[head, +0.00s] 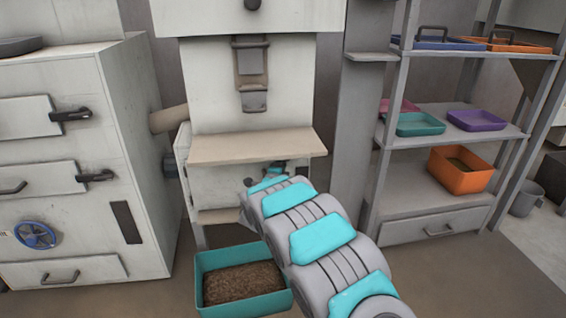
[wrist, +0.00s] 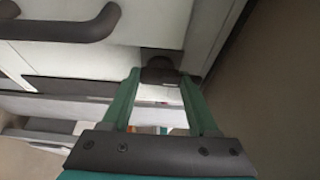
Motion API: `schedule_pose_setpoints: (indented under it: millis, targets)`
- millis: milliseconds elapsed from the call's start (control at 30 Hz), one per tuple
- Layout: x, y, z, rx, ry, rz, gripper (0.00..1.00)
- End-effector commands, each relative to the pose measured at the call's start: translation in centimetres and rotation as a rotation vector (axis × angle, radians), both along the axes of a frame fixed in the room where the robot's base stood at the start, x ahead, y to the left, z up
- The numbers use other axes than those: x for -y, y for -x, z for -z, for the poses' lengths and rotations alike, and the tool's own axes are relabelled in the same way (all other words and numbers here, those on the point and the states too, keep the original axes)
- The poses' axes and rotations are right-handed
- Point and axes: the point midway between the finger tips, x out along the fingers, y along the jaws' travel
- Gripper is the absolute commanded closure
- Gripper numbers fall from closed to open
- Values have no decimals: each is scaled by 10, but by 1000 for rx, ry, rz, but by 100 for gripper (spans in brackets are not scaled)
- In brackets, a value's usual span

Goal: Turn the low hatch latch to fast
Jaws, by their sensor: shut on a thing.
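The low hatch (head: 215,182) is a pale panel under the tan ledge of the bagger. My gripper (head: 277,170) is at the hatch's right side, and my arm covers part of it in the head view. In the wrist view, the two green fingers of my gripper (wrist: 160,78) close on the dark latch (wrist: 158,70) at the panel's edge. Most of the latch is hidden between the fingertips, so its turn angle cannot be told. A dark bar handle (wrist: 70,27) on a pale panel shows at the upper left of the wrist view.
A teal bin (head: 243,284) of brown pellets stands on the floor below the hatch, close to my arm. A grey cabinet (head: 60,215) with latches stands at left. A shelf rack (head: 410,206) with trays and an orange bin (head: 460,172) stands at right.

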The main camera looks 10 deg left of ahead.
Motion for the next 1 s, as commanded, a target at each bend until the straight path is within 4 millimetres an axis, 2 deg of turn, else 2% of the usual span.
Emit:
schedule_pose_setpoints:
  millis: [33,267,667,1000]
  targets:
    - [0,0,1,-2,0,0,71]
    - [0,0,2,-3,1,0,96]
    - [0,0,4,21,81,0,96]
    - [2,0,7,96,343,1,96]
